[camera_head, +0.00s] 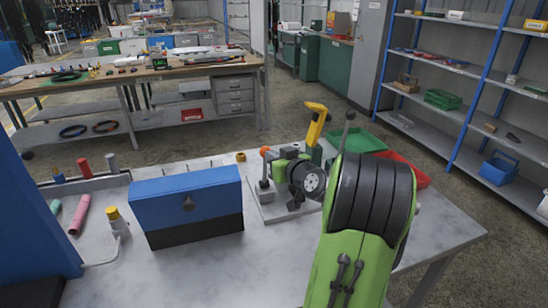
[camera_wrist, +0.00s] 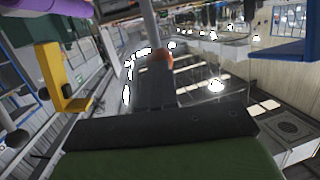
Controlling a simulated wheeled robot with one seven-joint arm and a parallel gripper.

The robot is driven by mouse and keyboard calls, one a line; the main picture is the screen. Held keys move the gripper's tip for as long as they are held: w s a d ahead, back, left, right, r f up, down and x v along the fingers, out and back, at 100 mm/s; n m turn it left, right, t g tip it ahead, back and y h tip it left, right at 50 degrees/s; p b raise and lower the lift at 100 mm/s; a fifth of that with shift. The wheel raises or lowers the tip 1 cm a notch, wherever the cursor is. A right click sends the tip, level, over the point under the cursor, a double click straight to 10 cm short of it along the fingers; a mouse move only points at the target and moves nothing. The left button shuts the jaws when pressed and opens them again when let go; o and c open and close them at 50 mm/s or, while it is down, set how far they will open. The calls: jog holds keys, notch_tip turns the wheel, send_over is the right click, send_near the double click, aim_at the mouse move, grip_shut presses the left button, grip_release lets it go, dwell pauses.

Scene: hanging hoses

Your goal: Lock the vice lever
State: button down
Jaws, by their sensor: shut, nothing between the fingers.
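My gripper (camera_head: 265,151) is shut and empty, its orange tip pointing left above the table in the head view. It also shows in the wrist view (camera_wrist: 160,58), dark with an orange tip. A grey upright, apparently part of the vice (camera_head: 265,190), stands on a pale base plate below the tip; my wrist hides much of it. In the wrist view a grey rod (camera_wrist: 149,18) lines up with my fingertip; whether it is the lever, or is touched, I cannot tell. A yellow bent piece (camera_head: 316,122) rises behind my wrist; it also shows in the wrist view (camera_wrist: 66,85).
A blue and black box (camera_head: 187,200) stands left of the vice. A green tray (camera_head: 365,140) and red tray (camera_head: 414,172) lie behind my arm. Coloured cylinders stand at the far left. The front of the grey table (camera_head: 215,270) is clear.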

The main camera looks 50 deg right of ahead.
jog(key=w+d+g+y+p, duration=0.1)
jog(key=w+d+g+p, duration=0.2)
jog(key=w+p, duration=0.3)
jog(key=w+d+m+g+y+p, duration=0.1)
jog(key=w+p, duration=0.6)
jog(key=p, duration=0.8)
jog(key=d+f+g+y, duration=0.1)
jog(key=d+g, duration=0.1)
jog(key=d, duration=0.1)
jog(key=shift+w+d+g, duration=0.2)
jog(key=shift+g, duration=0.2)
jog(key=shift+f, duration=0.15)
